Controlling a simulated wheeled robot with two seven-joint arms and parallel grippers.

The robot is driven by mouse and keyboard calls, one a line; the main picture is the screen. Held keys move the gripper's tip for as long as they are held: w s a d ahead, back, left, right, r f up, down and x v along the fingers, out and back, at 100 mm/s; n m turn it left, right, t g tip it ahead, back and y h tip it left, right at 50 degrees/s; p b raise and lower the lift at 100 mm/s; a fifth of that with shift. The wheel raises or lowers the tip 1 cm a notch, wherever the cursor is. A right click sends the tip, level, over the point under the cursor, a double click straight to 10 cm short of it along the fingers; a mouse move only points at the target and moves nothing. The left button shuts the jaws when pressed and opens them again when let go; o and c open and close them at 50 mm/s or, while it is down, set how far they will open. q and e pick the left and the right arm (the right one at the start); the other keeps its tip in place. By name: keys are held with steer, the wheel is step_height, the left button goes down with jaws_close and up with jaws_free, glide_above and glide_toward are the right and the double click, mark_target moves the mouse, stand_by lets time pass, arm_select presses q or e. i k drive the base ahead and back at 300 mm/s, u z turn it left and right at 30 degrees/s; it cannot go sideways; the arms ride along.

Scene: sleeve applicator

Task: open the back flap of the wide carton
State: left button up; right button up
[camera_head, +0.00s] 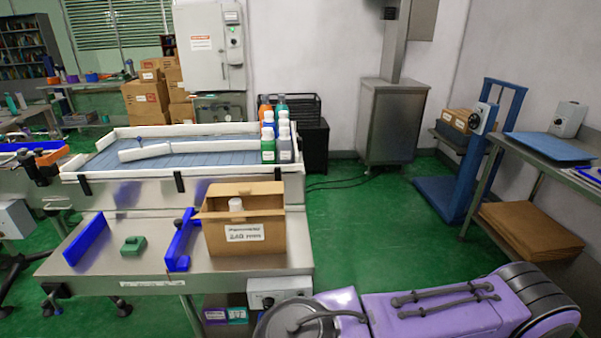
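A brown cardboard carton (245,236) with a white printed label on its front stands at the right end of a metal table (140,272). Its top is at least partly open, and a white-capped bottle (236,205) shows inside. A cardboard panel rises at the back of the opening and looks raised; a narrow flap sticks out at the left. I cannot tell the exact angle of each flap. Neither of my grippers is in view, and nothing visible touches the carton.
Blue upright guides (86,241) and (180,241) stand left of the carton, with a small green block (133,245) between them. Behind is a conveyor (170,160) with several bottles (279,138) at its right end.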

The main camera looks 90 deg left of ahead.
mark_target(262, 188)
steer(key=u, duration=2.45)
